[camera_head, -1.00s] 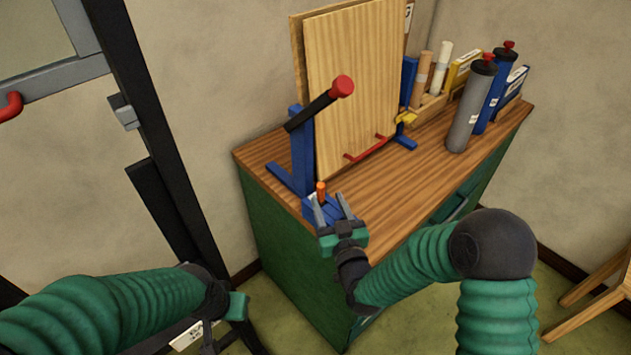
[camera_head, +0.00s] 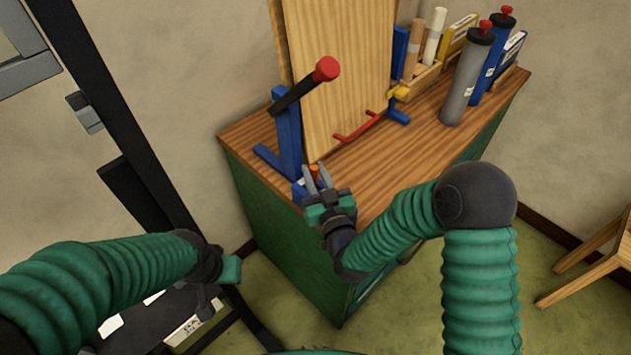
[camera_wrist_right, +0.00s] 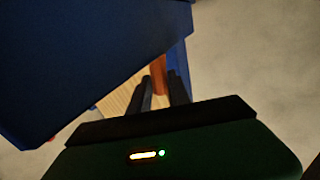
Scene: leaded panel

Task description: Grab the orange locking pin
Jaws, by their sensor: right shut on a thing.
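The orange locking pin (camera_head: 315,171) stands at the blue base of the clamp stand at the near left corner of the cabinet top. My right gripper (camera_head: 316,176) is shut on the pin, with a finger on either side of it. In the right wrist view the pin (camera_wrist_right: 159,76) shows as an orange strip at the fingertips (camera_wrist_right: 163,82). Its lower part is hidden in the head view. My left gripper (camera_head: 217,272) is low at the left, away from the cabinet; its fingers are too unclear to tell their state.
The blue stand (camera_head: 288,135) with a red-knobbed black lever (camera_head: 305,85) rises right behind the pin and holds wooden panels (camera_head: 345,70). Grey (camera_head: 466,85) and blue tubes stand farther right on the cabinet (camera_head: 430,110). A black door frame (camera_head: 120,130) is at left.

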